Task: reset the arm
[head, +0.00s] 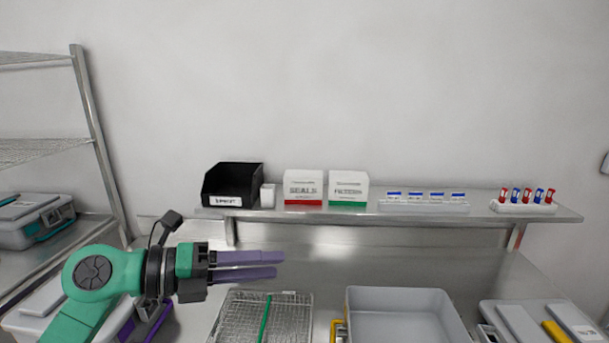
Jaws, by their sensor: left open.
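My left arm (105,272) comes in from the lower left and is green and black. Its gripper (280,264) has two purple fingers pointing right, level, with a gap between them. The gripper is open and nothing shows between the fingers. It is over the steel bench, above and left of a wire basket (290,315). My right gripper is not in the picture.
A steel shelf (350,214) holds a black bin (232,184), a seals box (303,188), a second box with a green band (348,189) and small racks. A grey tray (400,306) is right of the basket. A wire rack with a grey case (32,221) stands left.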

